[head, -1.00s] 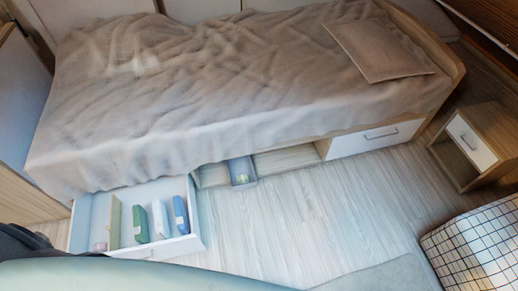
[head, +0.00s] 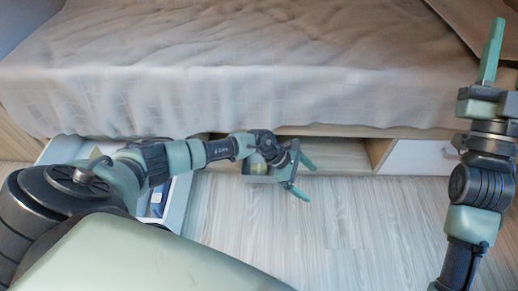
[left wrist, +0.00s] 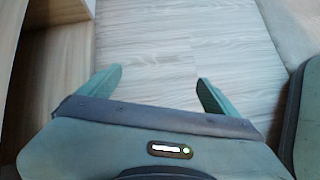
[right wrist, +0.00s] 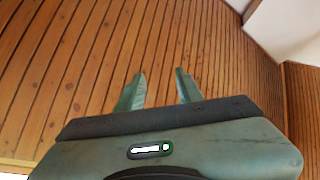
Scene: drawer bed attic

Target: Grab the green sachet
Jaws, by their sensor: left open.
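The green sachet cannot be made out now; my left arm covers much of the open white drawer (head: 181,208) at the left of the head view. A blue packet (head: 158,197) shows in part inside that drawer, beside my arm. My left gripper (head: 307,182) is open and empty, to the right of the drawer, in front of the bed base. The left wrist view shows its two fingers (left wrist: 161,76) apart over bare floor. My right gripper (head: 492,50) is raised at the right edge of the head view. In the right wrist view its fingers (right wrist: 160,73) are apart with nothing between them.
The bed (head: 250,80) with a rumpled beige cover runs across the back. The pale wood floor (head: 350,230) in front is clear.

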